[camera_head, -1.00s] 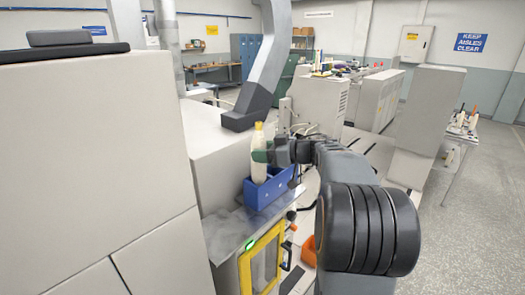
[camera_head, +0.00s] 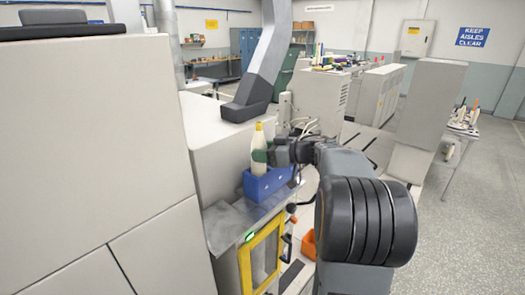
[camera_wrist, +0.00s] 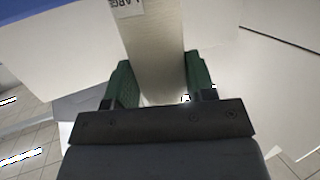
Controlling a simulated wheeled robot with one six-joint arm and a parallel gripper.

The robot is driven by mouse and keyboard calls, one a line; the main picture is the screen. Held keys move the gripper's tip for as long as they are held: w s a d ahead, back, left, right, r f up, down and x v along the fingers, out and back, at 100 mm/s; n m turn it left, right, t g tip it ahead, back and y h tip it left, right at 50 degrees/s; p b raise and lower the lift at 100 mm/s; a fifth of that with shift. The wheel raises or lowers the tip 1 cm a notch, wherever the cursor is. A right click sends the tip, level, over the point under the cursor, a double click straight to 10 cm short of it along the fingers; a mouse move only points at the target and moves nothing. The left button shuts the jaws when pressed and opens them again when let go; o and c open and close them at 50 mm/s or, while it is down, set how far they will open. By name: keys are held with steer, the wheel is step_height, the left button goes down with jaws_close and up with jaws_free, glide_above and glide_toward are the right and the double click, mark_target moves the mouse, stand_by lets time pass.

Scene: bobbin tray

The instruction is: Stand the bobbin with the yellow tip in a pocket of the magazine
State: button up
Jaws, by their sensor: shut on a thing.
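The bobbin (camera_head: 257,141) is cream-coloured with a yellow tip and stands upright in my gripper (camera_head: 260,156). The blue magazine (camera_head: 268,188) sits on a metal ledge, and the bobbin's lower end is at its back left part in the picture. I cannot tell whether that end is inside a pocket or behind or above the rim. In the wrist view the green fingers of my gripper (camera_wrist: 160,83) are on both sides of the bobbin (camera_wrist: 155,45), shut on it. A label with printed letters shows on the bobbin. The pockets are mostly hidden.
A large pale cabinet (camera_head: 90,130) fills the left. A grey duct (camera_head: 262,60) comes down behind the bobbin. A yellow-framed door (camera_head: 262,258) is below the ledge (camera_head: 228,222). An orange bin (camera_head: 309,243) is low to the right. Open floor lies at the far right.

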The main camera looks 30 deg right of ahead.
steer(key=shift+f+b, duration=0.55)
steer(key=shift+f, duration=0.85)
steer(key=o, duration=1)
steer(key=shift+o, duration=0.2)
steer(key=shift+s, duration=0.1)
